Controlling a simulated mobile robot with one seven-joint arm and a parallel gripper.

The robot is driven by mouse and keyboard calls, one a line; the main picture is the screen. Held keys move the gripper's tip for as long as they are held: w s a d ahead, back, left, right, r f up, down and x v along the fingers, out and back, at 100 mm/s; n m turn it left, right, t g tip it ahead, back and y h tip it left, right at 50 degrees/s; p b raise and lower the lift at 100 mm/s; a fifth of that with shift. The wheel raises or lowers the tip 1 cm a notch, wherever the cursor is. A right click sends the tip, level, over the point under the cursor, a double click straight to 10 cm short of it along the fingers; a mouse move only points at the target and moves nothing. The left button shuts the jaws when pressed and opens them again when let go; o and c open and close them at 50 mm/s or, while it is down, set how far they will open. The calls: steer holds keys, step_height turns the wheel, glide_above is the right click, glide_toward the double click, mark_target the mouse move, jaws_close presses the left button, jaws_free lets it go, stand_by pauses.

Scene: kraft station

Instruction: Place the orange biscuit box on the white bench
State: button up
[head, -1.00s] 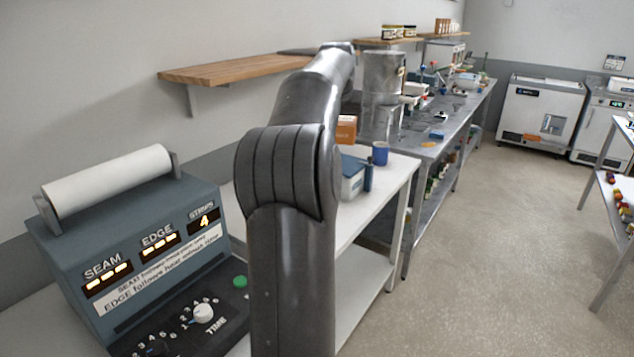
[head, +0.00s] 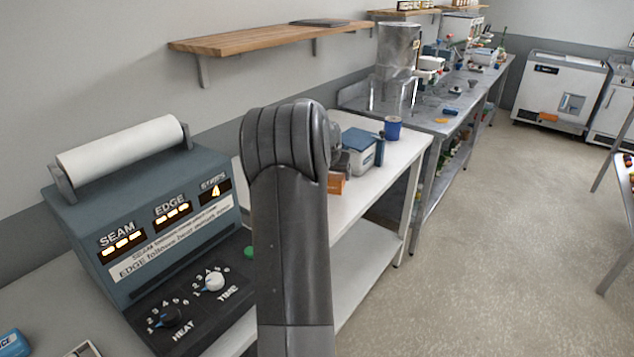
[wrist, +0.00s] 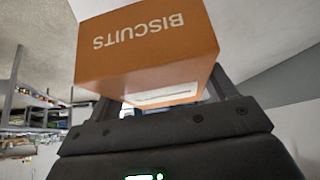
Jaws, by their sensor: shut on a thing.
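The orange biscuit box (wrist: 150,45), with "BISCUITS" on its side, fills the upper middle of the wrist view. My gripper (wrist: 170,96) is shut on it. In the head view only a small part of the box (head: 336,184) shows beside my arm, which hides the rest and my gripper. The box appears over the white bench (head: 362,192); I cannot tell whether it touches the top.
The sealing machine (head: 150,220) is at left. A wooden shelf (head: 250,42) is on the wall above. The bench's front right strip is clear.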

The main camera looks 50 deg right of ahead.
steer(key=w+f, duration=0.1)
steer(key=w, duration=0.1)
steer(key=w+f, duration=0.1)
steer(key=w, duration=0.1)
steer(key=w+f, duration=0.1)
steer(key=w, duration=0.1)
steer(key=shift+a+f, duration=0.4)
steer(key=shift+f, duration=1.95)
steer(key=shift+f, duration=0.1)
steer(key=o, duration=1.1)
steer(key=v, duration=1.2)
steer(key=shift+w, duration=0.1)
steer(key=shift+a, duration=0.1)
